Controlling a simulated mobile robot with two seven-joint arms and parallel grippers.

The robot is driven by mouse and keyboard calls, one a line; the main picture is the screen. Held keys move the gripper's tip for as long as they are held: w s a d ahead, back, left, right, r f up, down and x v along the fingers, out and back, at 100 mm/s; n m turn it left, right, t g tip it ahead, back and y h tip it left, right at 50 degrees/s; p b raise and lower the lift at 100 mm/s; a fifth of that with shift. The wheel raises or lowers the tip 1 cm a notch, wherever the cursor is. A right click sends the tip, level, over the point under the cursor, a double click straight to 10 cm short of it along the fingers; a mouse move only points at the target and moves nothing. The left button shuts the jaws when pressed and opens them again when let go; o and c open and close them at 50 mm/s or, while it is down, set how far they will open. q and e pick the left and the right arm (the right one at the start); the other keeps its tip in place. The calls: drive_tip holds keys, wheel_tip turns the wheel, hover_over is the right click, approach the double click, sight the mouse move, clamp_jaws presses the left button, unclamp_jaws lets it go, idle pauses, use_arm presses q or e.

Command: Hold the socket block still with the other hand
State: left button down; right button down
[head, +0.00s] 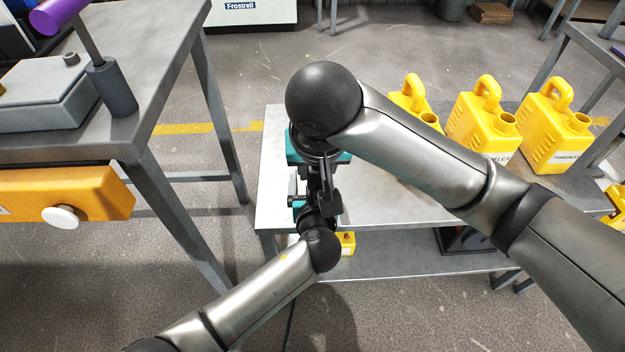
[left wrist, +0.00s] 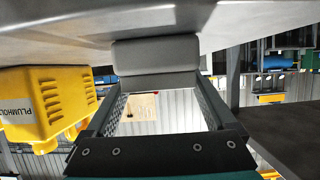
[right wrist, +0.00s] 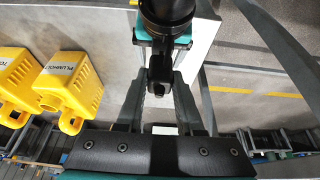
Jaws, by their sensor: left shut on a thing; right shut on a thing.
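My left gripper (left wrist: 157,85) is shut on a grey, rounded block, the socket block (left wrist: 155,55), whose ends lie between its two fingers. My right gripper (right wrist: 158,95) is shut on a small dark piece (right wrist: 159,75); its kind cannot be told. In the head view, my right gripper (head: 322,180) reaches down from above and my left gripper (head: 306,198) comes up from below. They meet closely over the left end of the metal bench (head: 385,210). The arms and wrists hide most of both held things there.
Several yellow jerry cans (head: 482,122) stand on the right part of the bench. A small yellow item (head: 346,243) is on its lower shelf. At left, another table (head: 160,75) holds a grey box (head: 40,95) and an orange drawer front (head: 65,195). Floor lies between them.

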use_arm(q)
unclamp_jaws()
drive_tip(key=v, duration=1.2)
drive_tip(key=shift+r, duration=0.15)
